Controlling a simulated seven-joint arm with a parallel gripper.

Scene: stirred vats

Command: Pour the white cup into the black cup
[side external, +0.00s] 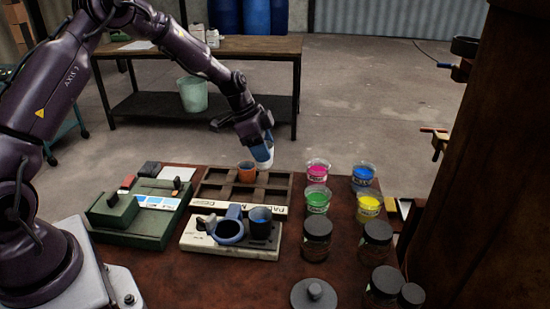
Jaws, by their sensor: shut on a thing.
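My gripper (258,142) is at the end of my arm, above the back right of the wooden tray. It is shut on a small white cup (263,155) that shows blue on its side and looks tilted. The fingers partly hide this cup, and its inside cannot be seen. The held cup is apart from the black cup.
An orange cup (246,173) stands in the compartmented tray (283,188), close below my gripper. A blue-grey ring-shaped holder (229,232) sits left of the black cup. Pink (317,173), green (316,200), blue (364,176) and yellow (368,207) paint cups and dark-lidded jars (316,237) fill the right.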

